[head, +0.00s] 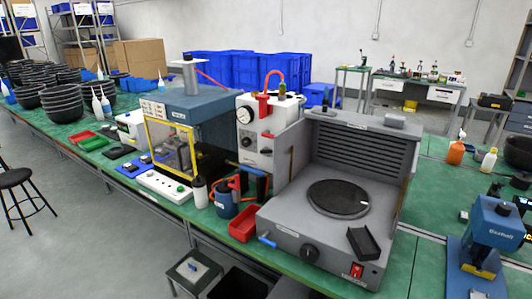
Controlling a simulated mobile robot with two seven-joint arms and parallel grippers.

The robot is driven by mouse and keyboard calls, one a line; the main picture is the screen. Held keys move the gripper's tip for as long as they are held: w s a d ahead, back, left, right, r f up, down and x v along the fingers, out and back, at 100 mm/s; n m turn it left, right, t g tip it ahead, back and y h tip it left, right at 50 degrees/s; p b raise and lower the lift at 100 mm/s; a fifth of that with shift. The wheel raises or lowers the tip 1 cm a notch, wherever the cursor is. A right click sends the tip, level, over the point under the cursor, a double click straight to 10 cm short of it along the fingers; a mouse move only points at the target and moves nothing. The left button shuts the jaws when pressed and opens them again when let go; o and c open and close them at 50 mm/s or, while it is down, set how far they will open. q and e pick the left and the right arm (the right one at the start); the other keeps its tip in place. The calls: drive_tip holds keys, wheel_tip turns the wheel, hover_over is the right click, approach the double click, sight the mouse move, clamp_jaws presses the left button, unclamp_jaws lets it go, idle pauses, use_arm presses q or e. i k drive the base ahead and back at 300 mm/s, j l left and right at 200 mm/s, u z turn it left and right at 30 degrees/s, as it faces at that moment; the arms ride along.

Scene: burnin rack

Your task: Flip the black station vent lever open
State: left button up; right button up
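A grey station (290,222) stands on the bench right of the middle, with a round dark plate (338,198) on top and a slatted back panel (362,156). Its front carries a black knob (310,252), a red switch (357,270) and a small blue handle (267,241) at the left corner. A black angled piece (363,243) sits at its right front. Left of it is a white unit (257,133) with a gauge, red fittings and dark parts low on its front. I cannot tell which part is the black station vent lever. Neither gripper is in view.
A yellow-framed blue-grey machine (172,142), a red bin (243,224) and a dark blue pot (222,199) crowd the bench left of the grey station. A blue press (494,235) stands at right. A stool (20,186) is on the open floor at left.

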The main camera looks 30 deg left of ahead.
sight(265, 150)
drive_tip(key=j+z, duration=0.5)
drive_tip(key=j, duration=1.2)
